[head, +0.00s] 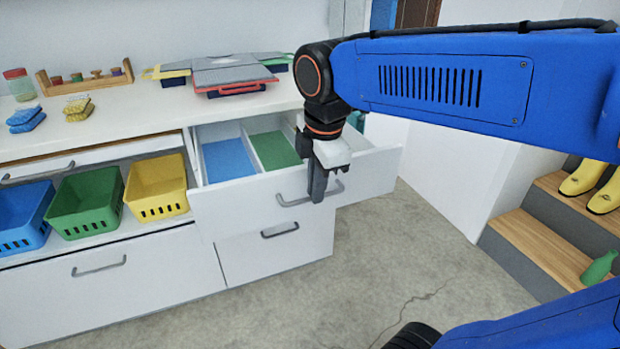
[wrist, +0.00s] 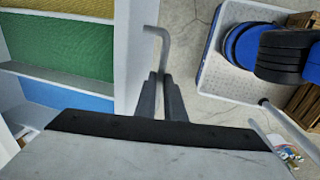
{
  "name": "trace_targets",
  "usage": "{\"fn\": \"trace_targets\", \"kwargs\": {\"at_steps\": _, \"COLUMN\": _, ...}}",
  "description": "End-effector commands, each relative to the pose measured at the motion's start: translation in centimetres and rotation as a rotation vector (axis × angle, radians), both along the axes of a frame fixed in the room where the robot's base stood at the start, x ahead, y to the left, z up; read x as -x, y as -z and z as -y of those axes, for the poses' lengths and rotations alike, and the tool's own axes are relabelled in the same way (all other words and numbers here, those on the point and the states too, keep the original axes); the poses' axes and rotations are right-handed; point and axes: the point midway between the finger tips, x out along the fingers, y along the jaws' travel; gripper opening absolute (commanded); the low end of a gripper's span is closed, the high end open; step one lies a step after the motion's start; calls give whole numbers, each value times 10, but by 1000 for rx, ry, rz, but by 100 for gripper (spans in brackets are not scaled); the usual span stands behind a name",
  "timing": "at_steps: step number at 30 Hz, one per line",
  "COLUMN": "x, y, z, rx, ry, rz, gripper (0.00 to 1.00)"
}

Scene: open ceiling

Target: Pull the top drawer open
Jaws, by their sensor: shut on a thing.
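The top drawer (head: 235,207) of the white cabinet is pulled partly out. Its inside shows a blue section and a green section, both also in the wrist view. My gripper (head: 317,195) is at the drawer's front, shut on the grey bar handle (head: 335,188). In the wrist view the two fingers of my gripper (wrist: 163,82) close around the handle (wrist: 163,45), and its bent end sticks out past them. The part of the handle between the fingers is hidden.
A lower drawer (head: 275,255) below is shut. Blue, green and yellow baskets (head: 157,187) stand on the shelf to the left. Wooden steps (head: 540,245) with yellow boots and a green bottle are at the right. The floor (head: 370,275) before the drawers is clear.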

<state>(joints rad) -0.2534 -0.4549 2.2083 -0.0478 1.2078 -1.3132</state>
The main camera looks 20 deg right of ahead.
Motion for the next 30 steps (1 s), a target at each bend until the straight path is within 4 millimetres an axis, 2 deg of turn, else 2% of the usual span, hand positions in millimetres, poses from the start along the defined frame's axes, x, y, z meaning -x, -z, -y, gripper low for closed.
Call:
{"fn": "trace_targets", "kwargs": {"at_steps": 14, "x": 4, "y": 0, "z": 0, "rx": 0, "ry": -1, "rz": 1, "gripper": 0}}
{"fn": "trace_targets", "kwargs": {"at_steps": 15, "x": 4, "y": 0, "z": 0, "rx": 0, "ry": -1, "rz": 1, "gripper": 17}}
{"fn": "trace_targets", "kwargs": {"at_steps": 25, "x": 4, "y": -2, "z": 0, "rx": 0, "ry": -1, "rz": 2, "gripper": 17}}
{"fn": "trace_targets", "kwargs": {"at_steps": 30, "x": 7, "y": -16, "z": 0, "rx": 0, "ry": -1, "rz": 3, "gripper": 17}}
